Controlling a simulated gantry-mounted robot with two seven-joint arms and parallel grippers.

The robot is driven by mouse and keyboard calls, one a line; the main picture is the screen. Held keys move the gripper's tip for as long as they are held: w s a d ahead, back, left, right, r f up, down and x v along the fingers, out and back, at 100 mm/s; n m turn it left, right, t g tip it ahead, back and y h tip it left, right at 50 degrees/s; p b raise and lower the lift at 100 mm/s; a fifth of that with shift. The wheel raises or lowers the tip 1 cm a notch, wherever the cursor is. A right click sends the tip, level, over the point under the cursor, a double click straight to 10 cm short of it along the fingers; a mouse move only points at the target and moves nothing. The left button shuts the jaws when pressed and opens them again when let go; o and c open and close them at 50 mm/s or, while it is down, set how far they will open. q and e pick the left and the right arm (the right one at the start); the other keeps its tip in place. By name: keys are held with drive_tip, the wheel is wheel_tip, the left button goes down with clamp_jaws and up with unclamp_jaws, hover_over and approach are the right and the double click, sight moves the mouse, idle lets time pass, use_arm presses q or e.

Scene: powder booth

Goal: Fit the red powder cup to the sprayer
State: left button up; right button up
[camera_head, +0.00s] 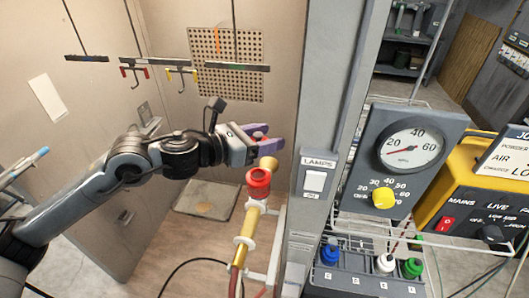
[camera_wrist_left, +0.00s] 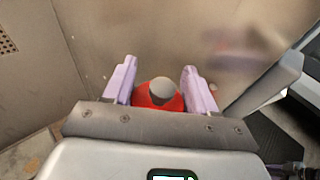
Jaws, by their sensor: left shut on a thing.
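In the left wrist view the red cup (camera_wrist_left: 150,101) with a grey rounded top sits between the two fingers (camera_wrist_left: 158,88). I cannot tell whether the cup touches the sprayer. My right gripper is not in view.
A grey rack at the lower right holds a blue cup (camera_head: 330,252), a white cup (camera_head: 385,263) and a green cup (camera_head: 412,267). A grey post with a lamp switch (camera_head: 315,181) stands close right of the sprayer. Hooks (camera_head: 131,74) hang from a bar at upper left.

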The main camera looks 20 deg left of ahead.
sight(264, 170)
use_arm(q)
drive_tip(key=r, duration=0.1)
drive_tip(key=s+r, duration=0.1)
drive_tip(key=r, duration=0.1)
drive_tip(key=shift+s+d+r, duration=0.3)
drive_tip(key=shift+d+r, duration=0.05)
drive_tip(key=shift+d, duration=0.05)
drive_tip(key=s, duration=0.2)
drive_tip(key=shift+s+d+f, duration=0.25)
drive_tip(key=shift+s+d, duration=0.05)
drive_tip(key=shift+s, duration=0.05)
drive_tip(key=shift+s+f+p, duration=0.8)
drive_tip(key=shift+s+f, duration=1.35)
drive_tip(key=shift+f, duration=2.65)
drive_tip(key=shift+w+a+f+p, duration=0.15)
drive_tip(key=shift+w+a+p, duration=0.15)
drive_tip(key=shift+w, duration=1.15)
drive_tip(key=shift+w+a+f+p, duration=0.15)
drive_tip(key=shift+w+a+p, duration=0.2)
drive_tip(key=shift+w, duration=1.1)
drive_tip(key=shift+w+a+f+p, duration=0.15)
drive_tip(key=shift+w+p, duration=0.25)
drive_tip(key=shift+w, duration=1.05)
drive_tip(key=shift+f+b, duration=0.85)
drive_tip(key=shift+b, duration=0.25)
drive_tip(key=shift+f+b, duration=0.2)
drive_tip(key=shift+b, duration=0.3)
